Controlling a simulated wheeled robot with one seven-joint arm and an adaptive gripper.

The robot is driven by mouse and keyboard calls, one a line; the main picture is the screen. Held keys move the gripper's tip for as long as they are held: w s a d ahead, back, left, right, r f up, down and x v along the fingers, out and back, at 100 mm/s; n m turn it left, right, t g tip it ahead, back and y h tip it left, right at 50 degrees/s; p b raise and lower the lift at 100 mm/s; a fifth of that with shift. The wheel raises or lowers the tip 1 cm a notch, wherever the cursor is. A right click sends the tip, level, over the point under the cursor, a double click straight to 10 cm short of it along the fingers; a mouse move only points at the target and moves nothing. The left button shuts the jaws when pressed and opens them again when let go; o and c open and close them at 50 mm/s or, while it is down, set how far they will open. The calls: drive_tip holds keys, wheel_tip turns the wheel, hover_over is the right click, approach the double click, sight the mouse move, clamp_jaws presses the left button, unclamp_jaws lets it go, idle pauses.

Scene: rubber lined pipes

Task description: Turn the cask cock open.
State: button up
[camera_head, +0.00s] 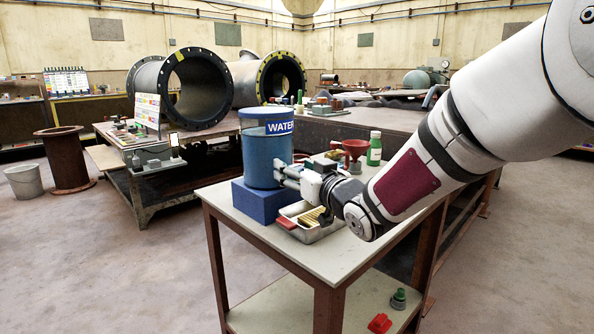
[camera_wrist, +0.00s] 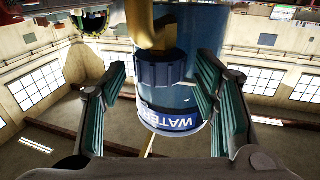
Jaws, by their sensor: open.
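The blue cask (camera_head: 262,160) with a WATER label stands upright on a blue block (camera_head: 262,200) on the bench. It also shows upside down in the wrist view (camera_wrist: 200,45). In the wrist view the cask cock (camera_wrist: 155,30) is a brass-coloured curved piece with a dark ribbed collar in front of the cask. My gripper (camera_head: 284,177) is at the cask's right side, low down, and hides the cock in the head view. Its fingers are open, one on each side of the cock, with visible gaps. I cannot tell the cock's handle position.
A metal tray (camera_head: 328,233) with brass-coloured pieces sits below my gripper. The bench top (camera_head: 350,255) is bare at the front. Large black flanged pipes (camera_head: 205,90) lie on tables behind.

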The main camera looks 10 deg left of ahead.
drive_tip(key=c, duration=1.2)
drive_tip(key=shift+o, duration=0.2)
drive_tip(key=shift+y+p, duration=0.3)
drive_tip(key=shift+w+d+r+n+g+y+p, duration=0.1)
drive_tip(key=shift+n+g+y+p, duration=0.35)
drive_tip(key=shift+p, duration=0.1)
drive_tip(key=shift+w+d+n+g+y+p, duration=0.1)
drive_tip(key=shift+n+g+y+p, duration=0.25)
drive_tip(key=shift+n+g+p, duration=0.15)
drive_tip(key=n+g+y+p, duration=0.2)
drive_tip(key=n+g+p, duration=0.1)
drive_tip(key=g+p, duration=0.1)
drive_tip(key=shift+w+r+y+p, duration=0.1)
drive_tip(key=shift+y+p, duration=0.3)
drive_tip(key=shift+p, duration=0.15)
drive_tip(key=n+g+y+p, duration=0.1)
drive_tip(key=n+g+p, duration=0.1)
drive_tip(key=n+g+y+p, duration=0.1)
drive_tip(key=g+p, duration=0.1)
drive_tip(key=g, duration=0.1)
drive_tip(key=shift+w+n, duration=0.1)
drive_tip(key=shift+n, duration=0.25)
drive_tip(key=shift+f+g, duration=0.2)
drive_tip(key=shift+g, duration=0.15)
